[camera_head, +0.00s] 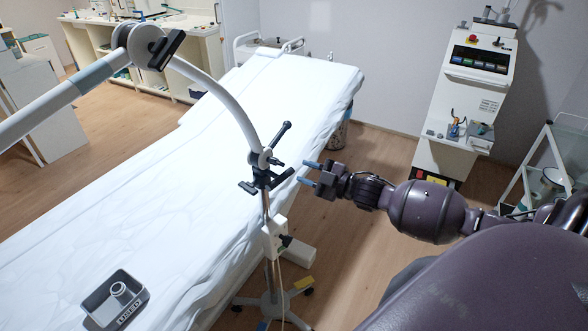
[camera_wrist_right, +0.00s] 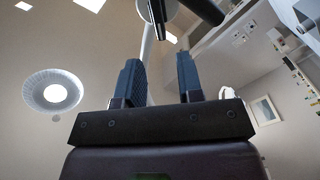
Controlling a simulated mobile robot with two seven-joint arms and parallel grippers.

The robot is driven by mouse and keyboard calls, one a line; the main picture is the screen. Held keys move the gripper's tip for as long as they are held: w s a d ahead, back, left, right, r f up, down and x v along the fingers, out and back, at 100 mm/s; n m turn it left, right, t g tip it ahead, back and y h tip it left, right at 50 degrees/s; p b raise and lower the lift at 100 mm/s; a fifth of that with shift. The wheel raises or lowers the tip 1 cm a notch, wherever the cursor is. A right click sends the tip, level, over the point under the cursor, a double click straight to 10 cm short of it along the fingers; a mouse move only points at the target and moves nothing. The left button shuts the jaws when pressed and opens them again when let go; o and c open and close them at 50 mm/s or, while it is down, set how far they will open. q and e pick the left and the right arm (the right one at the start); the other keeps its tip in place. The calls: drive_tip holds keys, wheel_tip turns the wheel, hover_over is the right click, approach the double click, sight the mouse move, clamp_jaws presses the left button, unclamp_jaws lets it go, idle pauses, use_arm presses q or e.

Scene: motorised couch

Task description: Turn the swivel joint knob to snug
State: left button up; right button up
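A floor stand (camera_head: 267,215) carries a curved white arm (camera_head: 222,97) with a swivel joint (camera_head: 262,160) near its top. Several black knobs and handles surround that joint: a long lever (camera_head: 281,135), a small side knob (camera_head: 278,162) and a bar handle (camera_head: 283,177). Which one is the swivel joint knob I cannot tell for sure. My right gripper (camera_head: 309,173) is open and empty, just right of these handles, apparently apart from them. Its spread fingers also show in the right wrist view (camera_wrist_right: 160,80), with a dark stand part (camera_wrist_right: 157,12) beyond. My left gripper is not in view.
A white-covered couch (camera_head: 190,165) lies behind the stand, with a grey tray (camera_head: 88,302) at its near end. Another black handle (camera_head: 166,50) sits at the upper arm joint. A white console (camera_head: 465,95) stands back right. Floor between couch and console is open.

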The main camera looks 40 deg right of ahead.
drive_tip(key=shift+v, duration=0.95)
drive_tip(key=s+a+f+m+g+h, duration=0.2)
drive_tip(key=s+a+f+m, duration=0.4)
drive_tip(key=s+f, duration=0.3)
drive_tip(key=s+a+f+m+g+h, duration=0.3)
drive_tip(key=s+a+f+m+h, duration=0.2)
drive_tip(key=s+a+f, duration=0.3)
drive_tip(key=shift+s+a+f+m, duration=0.4)
drive_tip(key=shift+s+f+m, duration=0.35)
drive_tip(key=shift+s+m, duration=0.1)
